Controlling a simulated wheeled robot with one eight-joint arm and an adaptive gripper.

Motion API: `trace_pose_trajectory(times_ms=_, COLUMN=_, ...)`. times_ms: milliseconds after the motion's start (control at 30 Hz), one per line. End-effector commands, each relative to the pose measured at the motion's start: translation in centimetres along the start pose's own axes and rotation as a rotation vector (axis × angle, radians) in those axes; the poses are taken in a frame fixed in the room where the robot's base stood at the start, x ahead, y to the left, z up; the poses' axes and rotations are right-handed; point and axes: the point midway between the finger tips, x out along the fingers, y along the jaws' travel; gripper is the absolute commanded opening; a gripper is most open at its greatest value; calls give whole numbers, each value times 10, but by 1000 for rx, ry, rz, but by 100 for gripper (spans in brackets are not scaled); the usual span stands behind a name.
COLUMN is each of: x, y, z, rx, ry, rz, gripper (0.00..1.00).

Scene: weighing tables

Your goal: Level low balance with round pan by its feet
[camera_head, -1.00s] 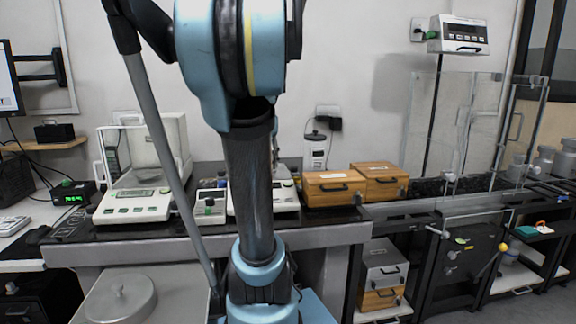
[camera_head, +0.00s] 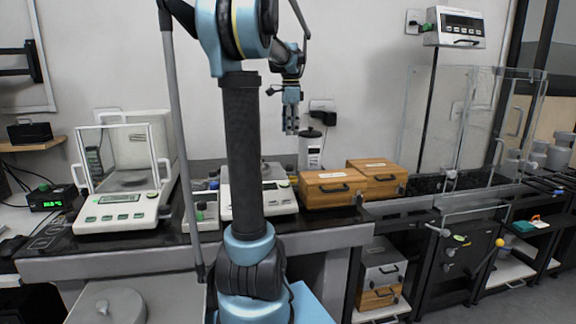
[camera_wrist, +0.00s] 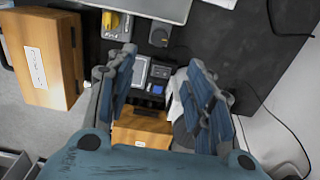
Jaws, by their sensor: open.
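A low white balance (camera_head: 281,198) with green buttons stands on the dark bench top behind my arm. My gripper (camera_head: 291,128) hangs in the air above and behind this balance, near the wall, pointing down. In the wrist view my gripper (camera_wrist: 160,65) has its two fingers spread apart with nothing held between them. A pale flat edge at the top of the wrist view may belong to a balance, but I cannot tell which.
A balance with a glass draft shield (camera_head: 121,211) stands at left. Wooden boxes (camera_head: 333,190) stand right of the low balance. A small grey device (camera_head: 313,153) stands by the wall. A glass enclosure (camera_head: 455,120) is at right. Cables (camera_wrist: 283,105) hang in the wrist view.

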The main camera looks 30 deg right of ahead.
Motion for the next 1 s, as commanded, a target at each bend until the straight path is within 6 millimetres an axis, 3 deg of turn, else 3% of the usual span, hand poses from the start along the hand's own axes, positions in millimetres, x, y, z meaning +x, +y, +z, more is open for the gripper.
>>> trace_pose_trajectory(times_ms=700, x=120, y=0, z=4, rx=-6, ry=1, rz=0, gripper=48)
trace_pose_trajectory(times_ms=1000, x=146, y=0, z=4, rx=-6, ry=1, rz=0, gripper=48)
